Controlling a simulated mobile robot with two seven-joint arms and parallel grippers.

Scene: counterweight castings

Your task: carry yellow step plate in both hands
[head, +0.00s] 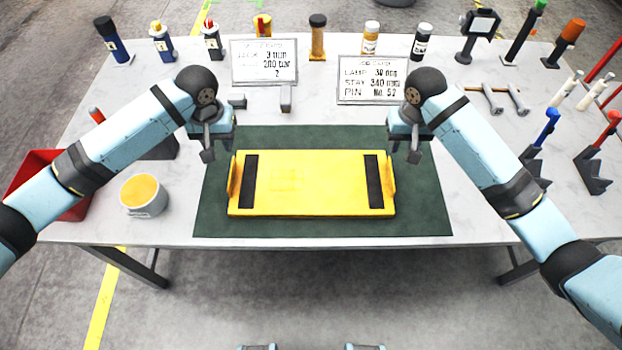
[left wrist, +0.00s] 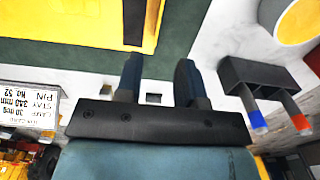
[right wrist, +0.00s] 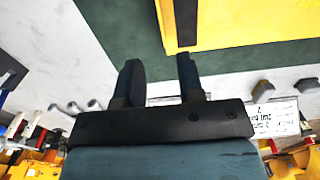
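The yellow step plate (head: 310,188) lies flat on the dark green mat (head: 420,215), with a black strip near each end and a raised lug along its left and right edges. It also shows in the left wrist view (left wrist: 70,18) and the right wrist view (right wrist: 250,20). My left gripper (head: 218,150) is open and empty above the plate's far left corner, by the left lug. My right gripper (head: 403,150) is open and empty near the far right corner, by the right lug. Both grippers appear apart from the plate.
Two printed cards (head: 264,62) (head: 372,80) stand behind the mat. A tub with yellow contents (head: 143,196) and a red bin (head: 40,172) are at the left. Bottles and tools line the back and right of the white table (head: 500,160). The front edge is clear.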

